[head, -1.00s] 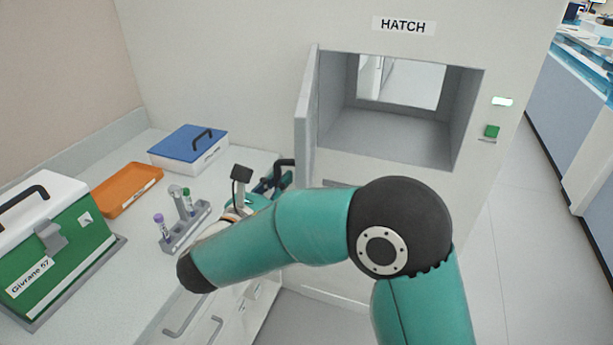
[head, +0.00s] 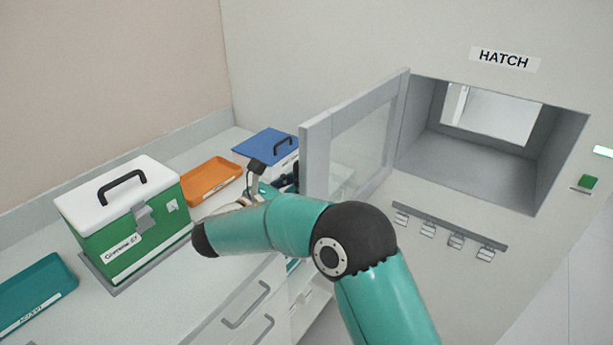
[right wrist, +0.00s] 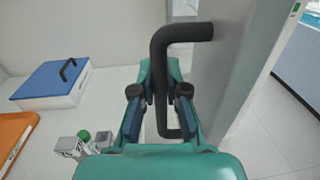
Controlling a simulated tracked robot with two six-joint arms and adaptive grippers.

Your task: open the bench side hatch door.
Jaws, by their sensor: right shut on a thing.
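The hatch door (head: 316,165), a grey frame with a glass pane, stands swung out from the wall at the left side of the hatch opening (head: 470,165). The opening is uncovered, with a window at its back. My right gripper (head: 284,186) is at the far side of the door's free edge, partly hidden by the door and my arm. In the right wrist view my right gripper (right wrist: 160,96) is shut on the black door handle (right wrist: 159,65), its fingers on both sides of the upright bar. The door (right wrist: 235,60) also shows there. My left gripper is not in view.
On the bench left of the door are a blue-lidded box (head: 262,143), an orange tray (head: 212,181), a green case with white lid (head: 130,235) and a teal tray (head: 35,290). A rail with clips (head: 450,227) is below the hatch. Floor at right is clear.

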